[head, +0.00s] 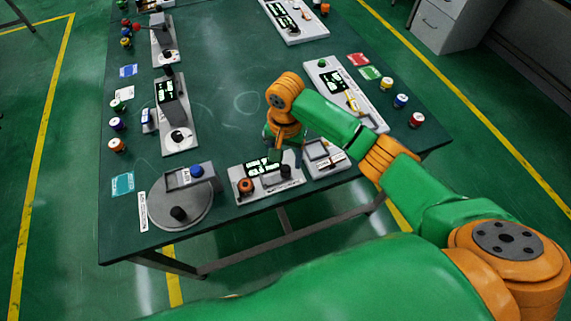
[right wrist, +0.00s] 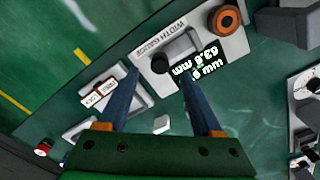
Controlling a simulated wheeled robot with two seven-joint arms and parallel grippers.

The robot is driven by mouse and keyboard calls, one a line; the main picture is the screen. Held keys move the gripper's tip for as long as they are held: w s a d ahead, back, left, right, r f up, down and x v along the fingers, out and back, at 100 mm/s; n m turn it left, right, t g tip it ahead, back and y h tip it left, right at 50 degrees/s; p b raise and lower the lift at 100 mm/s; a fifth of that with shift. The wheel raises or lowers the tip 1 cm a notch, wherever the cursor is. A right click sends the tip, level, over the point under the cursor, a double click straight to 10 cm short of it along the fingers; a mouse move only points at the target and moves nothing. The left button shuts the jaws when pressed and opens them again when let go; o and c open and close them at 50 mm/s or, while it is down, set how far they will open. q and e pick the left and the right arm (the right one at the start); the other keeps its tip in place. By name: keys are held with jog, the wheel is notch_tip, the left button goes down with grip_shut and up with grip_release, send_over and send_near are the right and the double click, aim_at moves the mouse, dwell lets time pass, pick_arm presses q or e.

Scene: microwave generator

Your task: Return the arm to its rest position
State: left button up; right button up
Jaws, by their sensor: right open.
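My right gripper (right wrist: 160,80) is open in the right wrist view, with two blue-grey fingers apart and nothing held between them. Its fingertips are near a width panel (right wrist: 205,35) with a black knob (right wrist: 160,58), an orange knob (right wrist: 226,20) and a lit display. In the head view my right arm reaches over the table's front part, and the gripper (head: 288,157) is partly hidden by the wrist. The same panel (head: 240,195) lies just in front of it there. I cannot tell whether a finger touches the black knob. My left gripper is not in view.
The green table (head: 225,80) carries a round dial plate (head: 160,225) at front left, grey panels (head: 180,140) on the left, a white panel (head: 375,125) on the right and several small coloured-topped cylinders along both sides. Its middle is clear. A grey cabinet (head: 437,25) stands back right.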

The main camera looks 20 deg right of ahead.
jog(key=shift+r, duration=0.5)
